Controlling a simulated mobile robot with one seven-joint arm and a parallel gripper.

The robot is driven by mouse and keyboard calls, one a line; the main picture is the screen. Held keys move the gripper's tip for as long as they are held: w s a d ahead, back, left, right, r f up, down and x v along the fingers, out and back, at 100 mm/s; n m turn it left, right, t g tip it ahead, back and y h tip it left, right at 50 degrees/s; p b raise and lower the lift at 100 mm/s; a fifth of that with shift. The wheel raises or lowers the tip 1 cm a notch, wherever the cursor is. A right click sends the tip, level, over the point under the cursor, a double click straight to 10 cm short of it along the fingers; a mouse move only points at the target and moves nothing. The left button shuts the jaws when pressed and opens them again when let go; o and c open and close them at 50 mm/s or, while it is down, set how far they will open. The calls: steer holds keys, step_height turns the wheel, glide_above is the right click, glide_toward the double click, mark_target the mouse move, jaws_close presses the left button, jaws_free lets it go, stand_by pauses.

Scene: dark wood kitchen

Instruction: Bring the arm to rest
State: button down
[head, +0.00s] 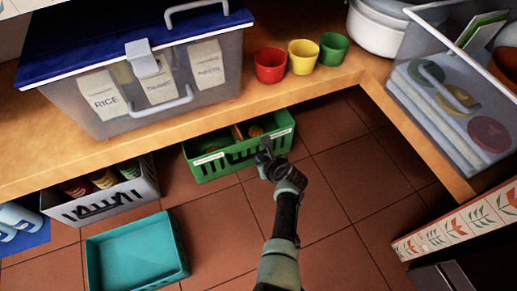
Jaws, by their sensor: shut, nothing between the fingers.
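My gripper (265,147) is at the end of my arm, which reaches up from the bottom of the head view. It is shut and holds nothing. It appears over the near right side of a green crate (215,168) on the tiled floor. Whether it touches the crate I cannot tell. The crate holds a few small items, partly hidden by its wall and my gripper.
A wooden counter (215,118) runs above, bearing a blue-lidded bin (225,70), red (270,66), yellow (302,58) and green (333,50) cups. A grey crate (100,207) and teal tray (135,251) are left on the floor.

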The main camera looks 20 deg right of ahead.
steer(key=shift+p+v, duration=0.45)
steer(key=shift+v, duration=0.35)
